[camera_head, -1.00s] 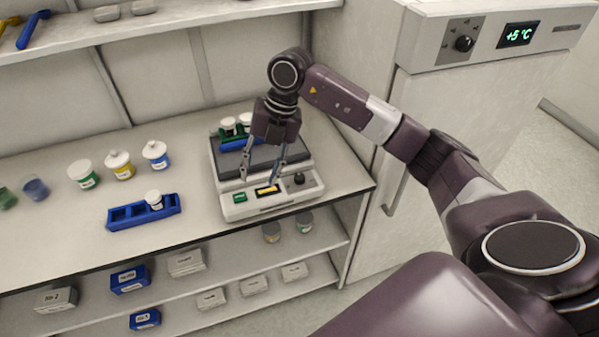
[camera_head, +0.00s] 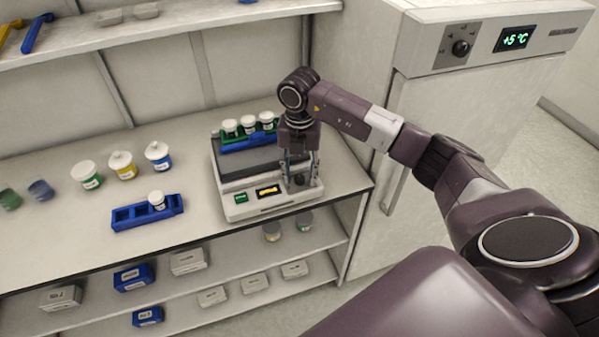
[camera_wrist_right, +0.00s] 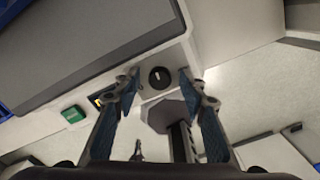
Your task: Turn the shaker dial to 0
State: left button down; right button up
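The shaker (camera_head: 262,204) is a pale box on the bench with a dark top plate, a green button (camera_head: 241,198) and a lit yellow display (camera_head: 268,191) on its front panel. Its black dial (camera_head: 299,180) is at the right end of the panel. In the right wrist view the dial (camera_wrist_right: 159,77) is round with a light pointer mark; its scale is not readable. My right gripper (camera_head: 300,181) points down over the dial. In the wrist view its fingers (camera_wrist_right: 158,75) are spread on either side of the dial, not touching it. My left gripper is not in view.
A blue rack with several white-capped vials (camera_head: 249,130) is on the shaker's plate. Another blue rack (camera_head: 130,219) and several capped jars stand to the left. A fridge (camera_head: 415,95) reading +5 °C stands to the right. Boxes lie on the shelf below.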

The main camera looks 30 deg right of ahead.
jog(key=shift+c, duration=0.2)
grip_shut()
